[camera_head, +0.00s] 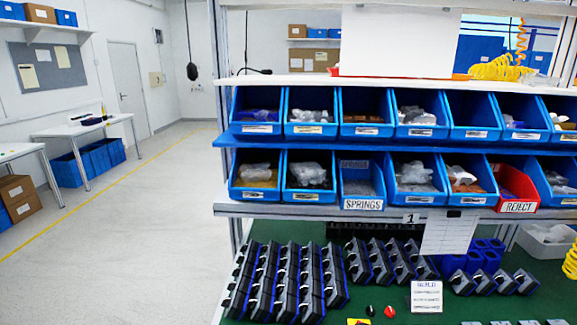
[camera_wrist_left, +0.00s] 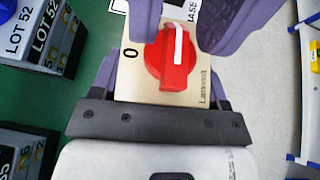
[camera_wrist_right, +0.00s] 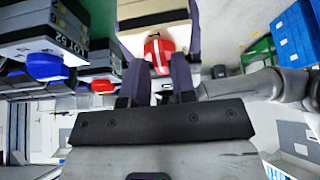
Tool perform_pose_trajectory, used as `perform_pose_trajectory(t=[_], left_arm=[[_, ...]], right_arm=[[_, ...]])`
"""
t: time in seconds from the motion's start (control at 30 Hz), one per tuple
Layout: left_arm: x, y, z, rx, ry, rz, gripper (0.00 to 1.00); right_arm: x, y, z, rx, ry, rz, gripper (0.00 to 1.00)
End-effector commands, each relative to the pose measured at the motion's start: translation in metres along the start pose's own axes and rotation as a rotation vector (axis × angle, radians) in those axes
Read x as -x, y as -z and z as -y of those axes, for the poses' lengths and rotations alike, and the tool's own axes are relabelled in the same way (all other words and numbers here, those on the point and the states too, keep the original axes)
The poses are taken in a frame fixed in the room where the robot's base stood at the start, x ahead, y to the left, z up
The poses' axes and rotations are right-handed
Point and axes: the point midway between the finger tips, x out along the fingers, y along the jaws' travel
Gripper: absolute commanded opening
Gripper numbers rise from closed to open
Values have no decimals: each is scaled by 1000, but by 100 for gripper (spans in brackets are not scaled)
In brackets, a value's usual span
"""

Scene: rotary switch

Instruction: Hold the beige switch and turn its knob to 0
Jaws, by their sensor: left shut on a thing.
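The beige switch (camera_wrist_left: 140,88) is held between the purple fingers of my left gripper (camera_wrist_left: 160,82) in the left wrist view. Its red knob (camera_wrist_left: 168,68) has a white pointer line aimed at the top of that picture; the printed 0 is left of the knob. In the right wrist view, the beige switch (camera_wrist_right: 150,12) is at the top with its red knob (camera_wrist_right: 160,50). My right gripper (camera_wrist_right: 161,72) has its fingers apart, one on each side of the knob; contact cannot be told. Neither gripper shows in the head view.
Rows of dark switches (camera_head: 285,280) stand on the green bench mat (camera_head: 390,298). Blue bins (camera_head: 310,172) and a red REJECT bin (camera_head: 517,185) fill the shelves above. A small white sign (camera_head: 426,297) stands near the front.

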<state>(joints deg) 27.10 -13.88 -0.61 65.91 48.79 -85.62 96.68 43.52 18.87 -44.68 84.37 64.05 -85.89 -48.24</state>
Motion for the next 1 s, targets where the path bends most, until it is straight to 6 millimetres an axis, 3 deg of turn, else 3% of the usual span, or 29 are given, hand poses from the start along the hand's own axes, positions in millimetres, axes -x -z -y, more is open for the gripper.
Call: perform_pose_trajectory(t=[0.23,0.57,1.0], left_arm=[[0,1,0,1,0,-1,55],[0,1,0,1,1,-1,55],[1,1,-1,2,-5,-2,57]], right_arm=[[0,0,0,0,0,0,1],[0,0,0,18,9,1,0],[0,1,0,525,295,0,0]])
